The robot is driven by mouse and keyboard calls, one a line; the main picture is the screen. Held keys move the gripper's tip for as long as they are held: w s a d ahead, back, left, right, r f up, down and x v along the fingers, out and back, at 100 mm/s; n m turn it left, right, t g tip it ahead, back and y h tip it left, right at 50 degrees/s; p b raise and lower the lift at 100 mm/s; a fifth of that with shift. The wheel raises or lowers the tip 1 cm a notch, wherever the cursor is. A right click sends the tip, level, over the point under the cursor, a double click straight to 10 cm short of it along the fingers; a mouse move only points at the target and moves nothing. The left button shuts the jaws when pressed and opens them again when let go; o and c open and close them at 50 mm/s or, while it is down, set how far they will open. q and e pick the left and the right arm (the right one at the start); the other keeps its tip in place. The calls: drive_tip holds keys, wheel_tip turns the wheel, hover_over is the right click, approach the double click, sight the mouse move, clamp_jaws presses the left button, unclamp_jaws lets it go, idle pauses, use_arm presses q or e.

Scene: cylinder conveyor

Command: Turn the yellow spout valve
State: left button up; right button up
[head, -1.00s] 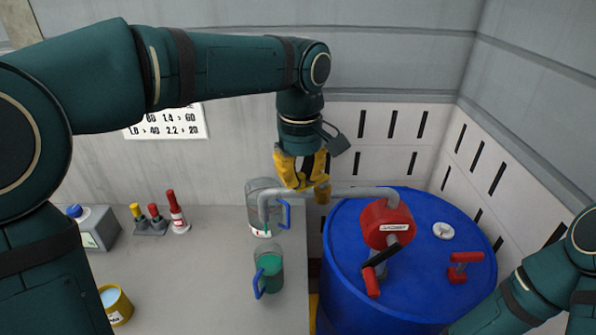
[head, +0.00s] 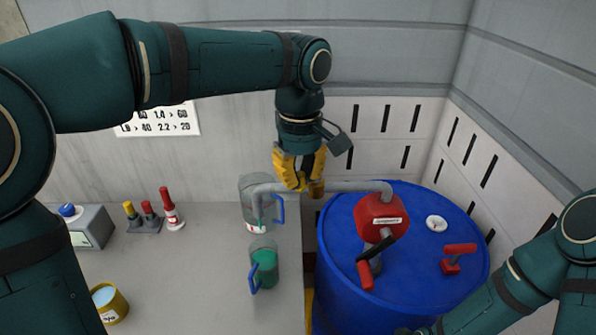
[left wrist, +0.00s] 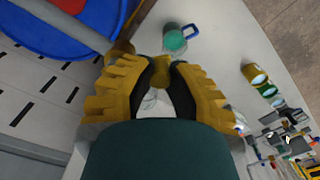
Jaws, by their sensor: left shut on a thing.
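The yellow spout valve is on the grey spout pipe (head: 345,187). A yellow piece of it (head: 316,189) shows just right of my left gripper (head: 299,184) in the head view. My left gripper has yellow fingers, points down at the pipe and is shut on the valve. In the left wrist view a yellow knob (left wrist: 162,75) sits between the fingers (left wrist: 160,82), partly hidden by them. The pipe runs from the red pump (head: 379,217) to a downturned end above the table. My right arm shows at lower right; its gripper is not in view.
The pump stands on a blue drum (head: 340,265). A clear jug (head: 250,188) and a jug with green liquid (head: 263,265) stand on the grey table (head: 195,270). A red handle (head: 459,257) and white cap (head: 437,222) are on the drum lid. Walls close the back and right.

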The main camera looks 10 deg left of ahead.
use_arm(q)
drive_tip(key=shift+s+d, duration=0.15)
drive_tip(key=shift+d, duration=0.5)
drive_tip(key=shift+d+p, duration=0.3)
drive_tip(key=shift+d, duration=0.4)
drive_tip(key=shift+d, duration=0.35)
drive_tip(key=o, duration=1.7)
